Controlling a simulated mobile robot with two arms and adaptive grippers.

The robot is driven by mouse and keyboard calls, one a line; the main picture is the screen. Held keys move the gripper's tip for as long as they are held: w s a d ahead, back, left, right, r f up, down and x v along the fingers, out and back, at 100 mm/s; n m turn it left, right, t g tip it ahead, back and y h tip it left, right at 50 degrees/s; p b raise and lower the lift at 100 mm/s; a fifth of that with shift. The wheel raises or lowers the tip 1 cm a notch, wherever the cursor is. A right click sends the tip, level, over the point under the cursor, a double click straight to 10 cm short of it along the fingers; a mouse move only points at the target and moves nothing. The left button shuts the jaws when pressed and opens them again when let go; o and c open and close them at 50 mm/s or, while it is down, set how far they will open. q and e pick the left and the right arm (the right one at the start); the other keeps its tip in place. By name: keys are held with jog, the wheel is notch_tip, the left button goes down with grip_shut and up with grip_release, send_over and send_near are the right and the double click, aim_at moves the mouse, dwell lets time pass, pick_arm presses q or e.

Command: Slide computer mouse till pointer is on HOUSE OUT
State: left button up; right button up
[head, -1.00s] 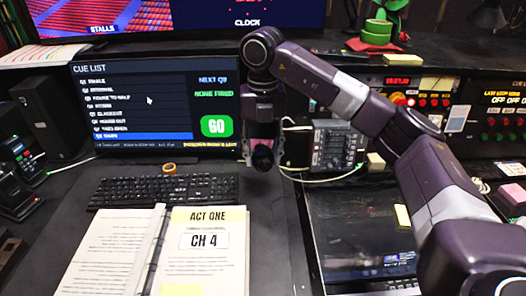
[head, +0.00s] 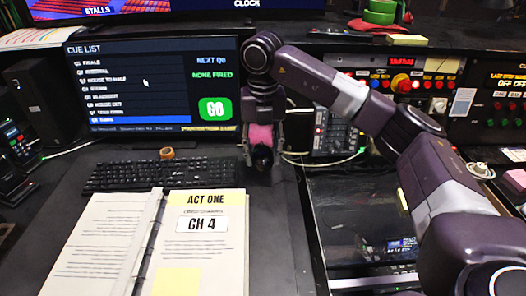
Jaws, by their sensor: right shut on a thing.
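The monitor (head: 220,137) shows a cue list with the HOUSE OUT row (head: 103,105) in its lower part. The white pointer (head: 145,83) is above that row, about level with HOUSE TO HALF and right of the text. My right gripper (head: 262,160) is low over the desk, right of the keyboard and in front of the monitor's right side. It is shut on a small dark thing, which looks like the computer mouse (head: 262,156) and is mostly hidden by the fingers. My left gripper is not in view.
A black keyboard (head: 158,173) lies left of my right gripper, with a roll of tape (head: 167,153) behind it. An open binder (head: 203,262) lies in front. A control box (head: 334,132) and a dark glossy panel (head: 355,225) are on the right.

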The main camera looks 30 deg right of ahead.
aim_at(264, 188)
jog(key=shift+f+b, duration=1.65)
jog(key=shift+f, duration=1.4)
jog(key=shift+f, duration=0.15)
jog(key=shift+s+a, duration=0.1)
jog(key=shift+s, duration=0.05)
jog(key=shift+s+a, duration=0.2)
jog(key=shift+s, duration=0.35)
jog(key=shift+s+a, duration=0.2)
jog(key=shift+s, duration=0.3)
jog(key=shift+f, duration=0.1)
jog(key=o, duration=0.7)
jog(key=shift+o, duration=0.5)
